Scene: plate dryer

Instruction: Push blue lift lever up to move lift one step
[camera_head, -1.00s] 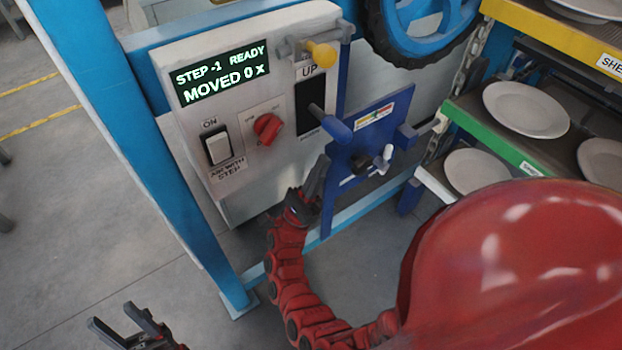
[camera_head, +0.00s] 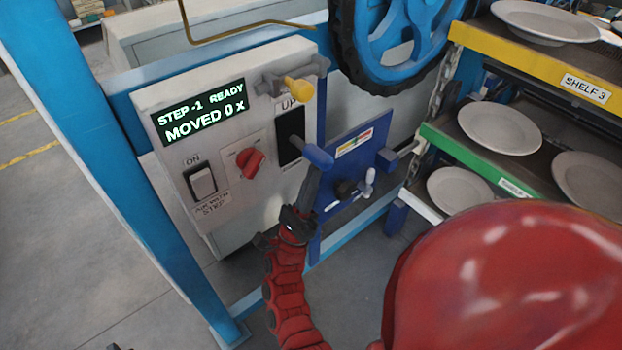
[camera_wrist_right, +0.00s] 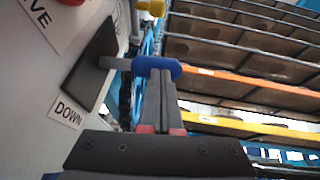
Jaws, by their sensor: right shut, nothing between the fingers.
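The blue lift lever (camera_head: 318,156) sticks out from a black slot plate (camera_head: 290,128) on the white control box, with UP above it and DOWN below. In the right wrist view the lever (camera_wrist_right: 155,67) sits on a grey rod. My right gripper (camera_head: 312,172) is shut and upright under the lever's blue end. In the wrist view its fingertips (camera_wrist_right: 160,80) meet the lever's underside, seemingly touching. The display (camera_head: 199,112) reads STEP -1 READY, MOVED 0 x. Only a tiny dark tip, probably my left gripper, shows at the bottom left edge.
A yellow-knobbed handle (camera_head: 298,87) sits above the lever. A red knob (camera_head: 250,162) and white switch (camera_head: 202,182) are left. A blue panel (camera_head: 355,155) with a white handle is close right of my gripper. Plate shelves (camera_head: 525,168) stand further right.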

